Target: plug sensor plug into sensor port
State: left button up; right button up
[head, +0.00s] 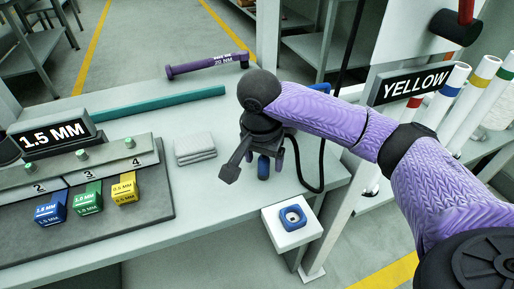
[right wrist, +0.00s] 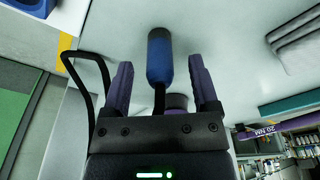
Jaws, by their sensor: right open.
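The sensor plug, a blue cylinder with a dark end (right wrist: 160,58), stands between the spread fingers of my right gripper (right wrist: 161,80) in the right wrist view. Gaps show on both sides of it, so the fingers do not touch it. In the head view the plug (head: 263,168) shows small below my right gripper (head: 265,160), near the bench's right end. The sensor port, a blue ring with a dark opening (head: 292,216), sits on a white block at the bench's front right edge, apart from the plug. My left gripper is not in view.
A black cable (head: 322,165) loops beside the gripper. A grey folded cloth (head: 195,148), a teal bar (head: 160,105) and a purple 20 NM tool (head: 208,64) lie on the bench. Blue, green and yellow blocks (head: 87,202) stand left. A post with a YELLOW sign (head: 416,84) stands right.

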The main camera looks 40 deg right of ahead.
aim_at(264, 160)
jog(key=f, duration=0.1)
jog(key=f+b, duration=0.1)
jog(key=f, duration=0.1)
jog(key=shift+w+d, duration=0.1)
jog(key=shift+d, duration=0.1)
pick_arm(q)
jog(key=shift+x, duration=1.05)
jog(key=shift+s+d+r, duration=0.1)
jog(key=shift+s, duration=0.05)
pick_arm(e)
jog(key=shift+c, duration=0.4)
jog(key=c, duration=0.5)
grip_shut()
jog(key=o, duration=0.6)
grip_release()
